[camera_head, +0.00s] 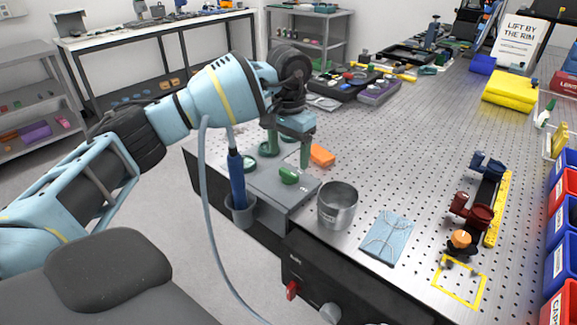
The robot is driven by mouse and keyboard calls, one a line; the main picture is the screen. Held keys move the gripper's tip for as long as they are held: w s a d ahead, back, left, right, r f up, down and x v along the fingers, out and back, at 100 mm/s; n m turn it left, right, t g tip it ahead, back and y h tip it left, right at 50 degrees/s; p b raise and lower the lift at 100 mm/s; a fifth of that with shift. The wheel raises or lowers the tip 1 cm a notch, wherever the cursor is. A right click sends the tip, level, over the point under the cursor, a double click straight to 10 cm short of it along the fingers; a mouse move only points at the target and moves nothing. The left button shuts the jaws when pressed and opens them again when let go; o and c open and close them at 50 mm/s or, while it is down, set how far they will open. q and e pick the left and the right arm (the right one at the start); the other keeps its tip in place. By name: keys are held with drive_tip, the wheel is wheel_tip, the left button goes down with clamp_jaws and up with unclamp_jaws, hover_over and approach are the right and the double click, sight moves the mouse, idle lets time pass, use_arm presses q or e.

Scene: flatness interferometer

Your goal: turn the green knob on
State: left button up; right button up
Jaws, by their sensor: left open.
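The green knob (288,175) sits on top of a grey box (266,188) at the near left edge of the perforated table. My left gripper (288,154) comes in from the left and points down just behind and above the knob. Its two greenish fingers are spread apart, with nothing seen between them. The fingers look apart from the knob, though the exact height gap is hard to tell. My right gripper is not in view.
A metal cup (337,205) stands right of the grey box, near a blue cloth (387,236). An orange block (322,156) lies behind. A blue-handled tool (236,180) stands in a holder at the box's left. The table's middle is clear.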

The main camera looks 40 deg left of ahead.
sight(289, 171)
use_arm(q)
wheel_tip(289, 171, down, 4)
drive_tip(key=shift+r, duration=0.15)
drive_tip(key=shift+f, duration=0.65)
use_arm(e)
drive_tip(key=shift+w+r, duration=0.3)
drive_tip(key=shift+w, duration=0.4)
use_arm(q)
drive_tip(key=c, duration=1)
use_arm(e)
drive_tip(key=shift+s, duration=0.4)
